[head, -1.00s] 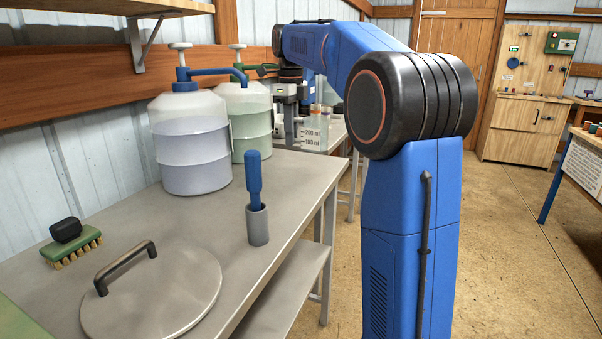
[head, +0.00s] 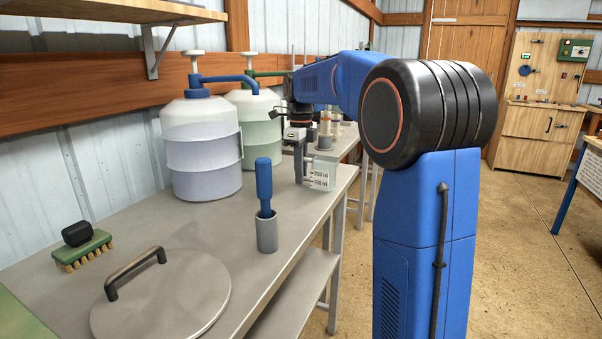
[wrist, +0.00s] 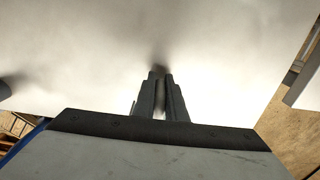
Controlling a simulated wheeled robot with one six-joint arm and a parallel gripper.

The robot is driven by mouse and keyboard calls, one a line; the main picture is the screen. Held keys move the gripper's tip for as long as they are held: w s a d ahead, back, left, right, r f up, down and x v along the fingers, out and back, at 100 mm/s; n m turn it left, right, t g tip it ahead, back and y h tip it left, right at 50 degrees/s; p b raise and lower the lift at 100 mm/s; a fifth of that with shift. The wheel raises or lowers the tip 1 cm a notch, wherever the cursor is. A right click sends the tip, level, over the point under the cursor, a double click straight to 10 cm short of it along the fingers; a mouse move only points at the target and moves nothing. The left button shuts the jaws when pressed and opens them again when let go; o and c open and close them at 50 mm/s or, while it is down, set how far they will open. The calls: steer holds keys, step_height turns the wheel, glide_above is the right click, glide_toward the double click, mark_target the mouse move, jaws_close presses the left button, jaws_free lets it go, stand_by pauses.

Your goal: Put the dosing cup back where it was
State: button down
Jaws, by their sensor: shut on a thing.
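The dosing cup (head: 321,176) is a small clear cup with measuring marks. In the head view it is at the far right end of the grey table, low at the tabletop's edge. I cannot tell whether it touches the table. My gripper (head: 303,172) is shut on it, at its left side, pointing down. In the wrist view my gripper (wrist: 160,90) has its two dark fingers close together over a pale surface, and the cup cannot be made out there.
A lilac jug (head: 203,150) with a blue pump and a green jug (head: 259,130) stand left of my gripper. A blue-handled tool (head: 264,190) stands in a grey holder (head: 267,235) nearer. A round lid (head: 165,300) and a green brush (head: 84,250) lie in front.

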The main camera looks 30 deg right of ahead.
steer(key=shift+f, duration=0.1)
steer(key=c, duration=1.8)
jaws_free()
step_height(320, 180, up, 12)
steer(key=shift+r, duration=0.15)
